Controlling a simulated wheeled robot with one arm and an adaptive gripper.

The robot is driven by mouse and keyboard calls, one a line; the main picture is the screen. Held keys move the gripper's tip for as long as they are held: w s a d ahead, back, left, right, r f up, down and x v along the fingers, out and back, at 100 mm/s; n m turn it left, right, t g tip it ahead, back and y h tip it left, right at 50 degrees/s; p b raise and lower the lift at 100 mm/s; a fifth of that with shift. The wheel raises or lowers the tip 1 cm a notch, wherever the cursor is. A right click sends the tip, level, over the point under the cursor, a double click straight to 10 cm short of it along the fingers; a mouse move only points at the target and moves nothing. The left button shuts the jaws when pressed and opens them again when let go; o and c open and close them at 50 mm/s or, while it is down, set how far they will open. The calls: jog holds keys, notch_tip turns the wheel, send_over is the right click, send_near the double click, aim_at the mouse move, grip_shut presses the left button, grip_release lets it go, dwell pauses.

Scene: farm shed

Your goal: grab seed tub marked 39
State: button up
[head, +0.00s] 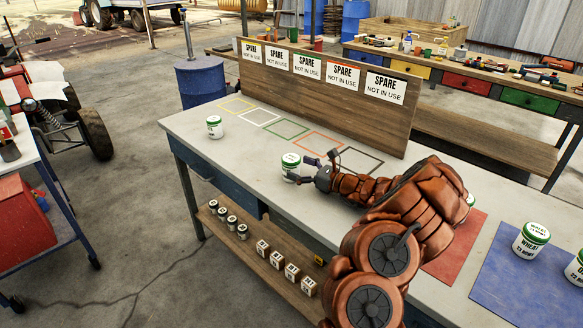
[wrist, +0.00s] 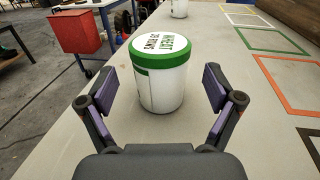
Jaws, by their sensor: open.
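A white seed tub with a green lid (head: 291,167) stands upright on the bench, right at my gripper (head: 307,170). In the wrist view this tub (wrist: 163,85) stands ahead of and partly between the spread fingers of my gripper (wrist: 160,88), with a gap on both sides. The gripper is open and empty. The lid print reads WHEAT upside down; its number is too small to read surely. A second tub (head: 215,127) stands farther left. Two more tubs (head: 531,240) (head: 575,268) are at right, on or by a blue mat; their numbers are unclear.
The bench (head: 190,122) has coloured outline squares (head: 287,129) along its back, below a wooden board (head: 330,95) with several SPARE NOT IN USE signs. A red mat (head: 455,250) and blue mat (head: 520,285) lie at right. Small jars and boxes stand on the shelf below (head: 220,222).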

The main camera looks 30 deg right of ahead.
aim_at(299, 167)
jog(key=shift+x, duration=1.5)
jog(key=c, duration=1.4)
jog(key=shift+o, duration=0.2)
